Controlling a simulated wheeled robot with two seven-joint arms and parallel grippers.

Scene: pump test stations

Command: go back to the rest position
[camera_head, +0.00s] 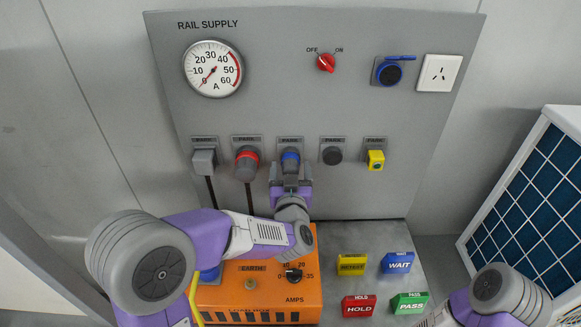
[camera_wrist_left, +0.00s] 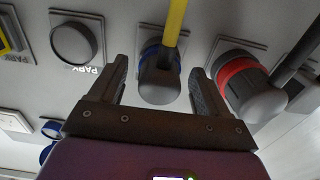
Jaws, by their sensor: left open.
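My left gripper (camera_head: 290,185) is at the middle parking socket of the grey panel, in front of the blue-ringed plug (camera_head: 290,155). In the left wrist view its two fingers (camera_wrist_left: 158,70) are apart, one on each side of the plug (camera_wrist_left: 160,88), with visible gaps. The plug sits in its socket and a yellow cable (camera_wrist_left: 174,25) runs from it. My left arm reaches up from the lower left across the orange box. Part of my right arm shows at the bottom right; its gripper is out of the picture.
The rail supply panel (camera_head: 270,110) carries a red-ringed plug (camera_head: 247,163), a black cap (camera_head: 332,155) and a yellow connector (camera_head: 376,160). The orange amps box (camera_head: 262,290) stands below. Coloured signs, including blue WAIT (camera_head: 397,263), lie right of it. A blue-gridded panel (camera_head: 535,200) stands right.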

